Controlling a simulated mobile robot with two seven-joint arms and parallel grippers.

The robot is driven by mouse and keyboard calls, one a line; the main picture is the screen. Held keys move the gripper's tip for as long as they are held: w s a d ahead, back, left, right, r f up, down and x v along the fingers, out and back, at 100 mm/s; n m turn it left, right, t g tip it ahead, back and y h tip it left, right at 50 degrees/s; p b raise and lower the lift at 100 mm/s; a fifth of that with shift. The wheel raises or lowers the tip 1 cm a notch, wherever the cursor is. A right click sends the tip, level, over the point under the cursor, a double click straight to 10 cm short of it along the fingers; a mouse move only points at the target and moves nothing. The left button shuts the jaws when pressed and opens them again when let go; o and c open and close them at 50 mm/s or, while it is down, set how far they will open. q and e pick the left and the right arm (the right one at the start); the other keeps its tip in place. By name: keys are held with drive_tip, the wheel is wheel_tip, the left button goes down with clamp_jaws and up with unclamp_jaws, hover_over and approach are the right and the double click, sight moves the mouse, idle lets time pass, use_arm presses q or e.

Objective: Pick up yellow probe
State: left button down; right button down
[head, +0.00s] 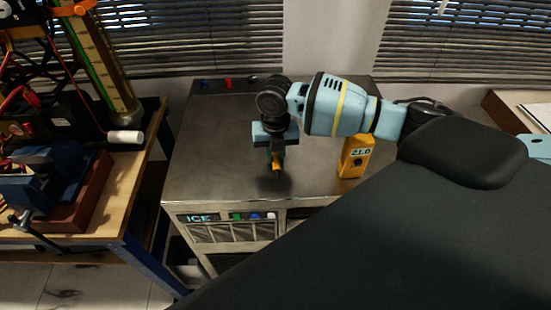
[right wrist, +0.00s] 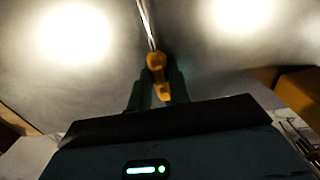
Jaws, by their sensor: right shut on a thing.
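The yellow probe (head: 276,166) is between the fingers of my right gripper (head: 277,160), above the grey metal bench top. In the right wrist view the yellow probe (right wrist: 156,66) shows its handle between the two fingertips (right wrist: 157,90), with a thin metal rod pointing up in the picture. My right gripper is shut on it. In the head view the gripper hides most of the probe, and I cannot tell how far it is above the surface. My left gripper is not in view.
A yellow meter (head: 356,157) reading about 21.0 stands on the metal bench (head: 215,170), right of my gripper. A wooden workbench (head: 130,190) with a vise and a tall gauge stands at the left. The bench top left of my gripper is clear.

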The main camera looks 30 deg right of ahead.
sight(275, 156)
drive_tip(key=shift+r, duration=0.15)
drive_tip(key=shift+r, duration=0.25)
wheel_tip(275, 156, up, 3)
drive_tip(key=shift+f, duration=0.1)
drive_tip(key=s+a+r, duration=0.1)
drive_tip(key=s+a, duration=0.9)
drive_tip(key=a, duration=0.2)
drive_tip(key=shift+a+r, duration=0.2)
drive_tip(key=shift+a, duration=0.05)
